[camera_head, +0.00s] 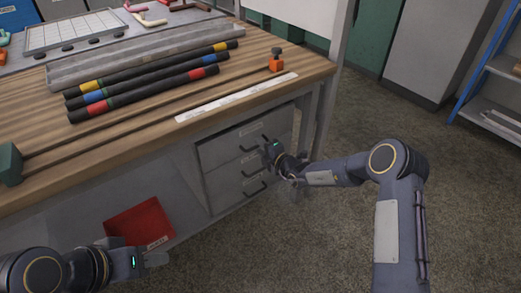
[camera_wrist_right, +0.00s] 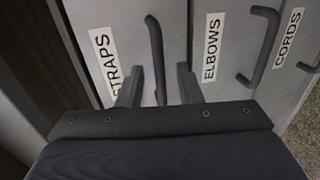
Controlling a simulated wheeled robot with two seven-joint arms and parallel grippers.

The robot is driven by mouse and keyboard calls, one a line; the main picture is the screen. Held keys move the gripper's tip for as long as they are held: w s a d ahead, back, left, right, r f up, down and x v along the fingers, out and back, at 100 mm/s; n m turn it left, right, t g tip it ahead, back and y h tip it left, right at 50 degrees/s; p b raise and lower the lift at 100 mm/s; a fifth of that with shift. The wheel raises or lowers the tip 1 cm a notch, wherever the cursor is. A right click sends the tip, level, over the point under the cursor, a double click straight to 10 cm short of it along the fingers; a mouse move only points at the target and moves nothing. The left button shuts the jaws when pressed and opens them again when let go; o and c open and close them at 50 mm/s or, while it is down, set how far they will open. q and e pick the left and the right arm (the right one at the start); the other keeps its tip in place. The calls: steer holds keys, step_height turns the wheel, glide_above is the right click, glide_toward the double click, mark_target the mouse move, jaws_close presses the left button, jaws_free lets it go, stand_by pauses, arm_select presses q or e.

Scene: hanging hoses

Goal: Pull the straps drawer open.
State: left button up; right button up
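The straps drawer (camera_head: 222,152) is the top one in the grey drawer unit under the bench and looks closed. In the right wrist view the straps drawer (camera_wrist_right: 120,25) carries a "STRAPS" label and a dark bar handle (camera_wrist_right: 153,38). My right gripper (camera_wrist_right: 160,88) is open, with one finger on each side of the handle's lower part. I cannot tell whether either finger touches it. In the head view my right gripper (camera_head: 274,152) is in front of the drawer unit and partly hides it. My left gripper (camera_head: 155,259) is low at the left, away from the drawers; its fingers are unclear.
The elbows drawer (camera_wrist_right: 207,25) and cords drawer (camera_wrist_right: 290,60) sit beside it in the wrist view, with handles. A red bin (camera_head: 140,222) lies under the bench (camera_head: 300,68). Striped hoses (camera_head: 150,92) lie on top. The floor in front is clear.

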steer(key=shift+w+a, duration=0.15)
steer(key=shift+w, duration=0.1)
jaws_close()
